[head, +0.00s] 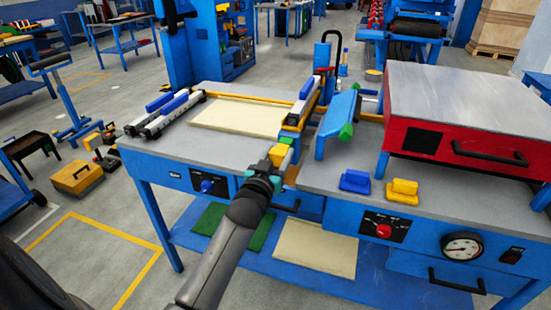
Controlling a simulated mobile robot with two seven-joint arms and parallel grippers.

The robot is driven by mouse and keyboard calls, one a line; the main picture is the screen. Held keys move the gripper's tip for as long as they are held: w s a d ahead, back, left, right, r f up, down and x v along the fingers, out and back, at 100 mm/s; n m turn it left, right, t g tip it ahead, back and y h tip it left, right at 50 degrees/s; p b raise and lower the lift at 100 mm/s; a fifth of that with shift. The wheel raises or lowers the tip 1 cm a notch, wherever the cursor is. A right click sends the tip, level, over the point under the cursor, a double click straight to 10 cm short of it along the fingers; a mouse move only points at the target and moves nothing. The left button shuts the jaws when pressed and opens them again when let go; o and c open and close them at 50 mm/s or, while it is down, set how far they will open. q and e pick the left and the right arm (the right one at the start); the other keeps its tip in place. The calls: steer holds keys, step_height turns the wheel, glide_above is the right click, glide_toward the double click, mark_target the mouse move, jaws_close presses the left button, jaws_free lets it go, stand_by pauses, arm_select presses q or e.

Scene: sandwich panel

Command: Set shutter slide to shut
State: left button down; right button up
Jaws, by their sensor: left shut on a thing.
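My left arm comes up from the bottom, with my left gripper (281,153) at the front edge of the blue bench. It is shut on a small yellow block (278,155) beside a pale bar; the fingers partly hide both. A green piece (287,141) shows just beyond. I cannot tell for certain which part is the shutter slide. A blue block (355,181) and another yellow block (402,191) sit on the right worktop, apart from my gripper. My right gripper is not in view.
A tilted blue panel with green ends (337,125) stands right of my gripper. A cream sheet (235,118) lies on the left worktop. A gauge (461,246) and red knob (383,230) are on the front.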

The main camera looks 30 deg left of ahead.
mark_target(282, 148)
arm_select(q)
steer(key=x, duration=0.3)
steer(key=shift+w, duration=0.1)
steer(key=shift+r, duration=0.1)
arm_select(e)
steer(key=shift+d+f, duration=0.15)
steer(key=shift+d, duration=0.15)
arm_select(q)
steer(key=c, duration=0.6)
jaws_free()
steer(key=shift+o, duration=0.8)
steer(key=shift+w, duration=0.15)
steer(key=shift+o, duration=1)
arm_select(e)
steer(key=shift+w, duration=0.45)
